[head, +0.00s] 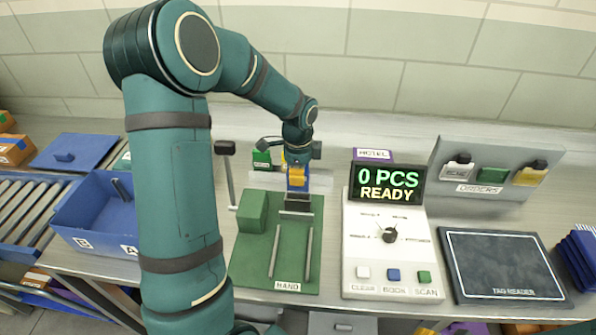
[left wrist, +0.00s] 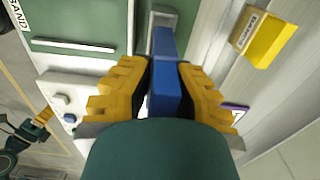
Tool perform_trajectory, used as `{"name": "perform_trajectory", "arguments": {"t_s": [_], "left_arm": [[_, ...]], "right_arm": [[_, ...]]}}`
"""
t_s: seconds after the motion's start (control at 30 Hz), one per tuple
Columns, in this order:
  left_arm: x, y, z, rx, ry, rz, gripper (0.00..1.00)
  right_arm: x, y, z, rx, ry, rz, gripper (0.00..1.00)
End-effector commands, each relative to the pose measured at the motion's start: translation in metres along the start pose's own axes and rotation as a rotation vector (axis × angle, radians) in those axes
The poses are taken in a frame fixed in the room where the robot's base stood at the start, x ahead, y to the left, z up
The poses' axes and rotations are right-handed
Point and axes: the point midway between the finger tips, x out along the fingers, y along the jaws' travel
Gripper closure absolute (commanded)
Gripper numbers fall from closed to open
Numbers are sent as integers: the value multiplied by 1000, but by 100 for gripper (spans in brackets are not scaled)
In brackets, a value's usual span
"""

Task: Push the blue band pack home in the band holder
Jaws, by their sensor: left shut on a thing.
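The blue band pack (left wrist: 165,90) is between the yellow fingers of my left gripper (left wrist: 165,88), which is shut on it. Its far, narrower end reaches the grey bracket (left wrist: 160,18) at the edge of the green board. I take this board, labelled BAND or HAND (head: 262,270), for the band holder. In the head view my left gripper (head: 297,182) is over the board's back edge, behind the grey bracket (head: 297,204), and hides most of the pack. How deep the pack sits cannot be told. What looks like my right gripper (left wrist: 38,122) is small at the left of the wrist view.
A green block (head: 252,211) and two thin rails stand on the board. A lever (head: 228,165) is left of it. The button console (head: 383,255) with its READY display is close on the right, then the tag reader (head: 505,270). A yellow pack (left wrist: 262,42) sits behind.

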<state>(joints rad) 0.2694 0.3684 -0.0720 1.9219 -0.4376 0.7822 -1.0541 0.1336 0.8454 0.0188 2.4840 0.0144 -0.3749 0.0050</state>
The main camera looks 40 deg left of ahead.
Motion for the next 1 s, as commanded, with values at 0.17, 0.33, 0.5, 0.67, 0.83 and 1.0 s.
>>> {"name": "perform_trajectory", "arguments": {"t_s": [0.17, 0.33, 0.5, 0.67, 0.83, 1.0], "left_arm": [[14, 0, 0, 0, -1, 1, 100], [16, 0, 0, 0, 0, 1, 100], [15, 0, 0, 0, 0, 1, 100], [15, 0, 0, 0, 0, 1, 100], [15, 0, 0, 0, 0, 1, 100], [15, 0, 0, 0, 0, 1, 100]], "right_arm": [[10, 3, 1, 0, 0, 2, 53], [11, 4, 1, -1, 1, 2, 53], [11, 3, 1, -1, 1, 2, 53], [11, 3, 1, -1, 1, 2, 53], [10, 3, 1, -1, 0, 2, 53], [9, 3, 1, -1, 0, 2, 53]]}}
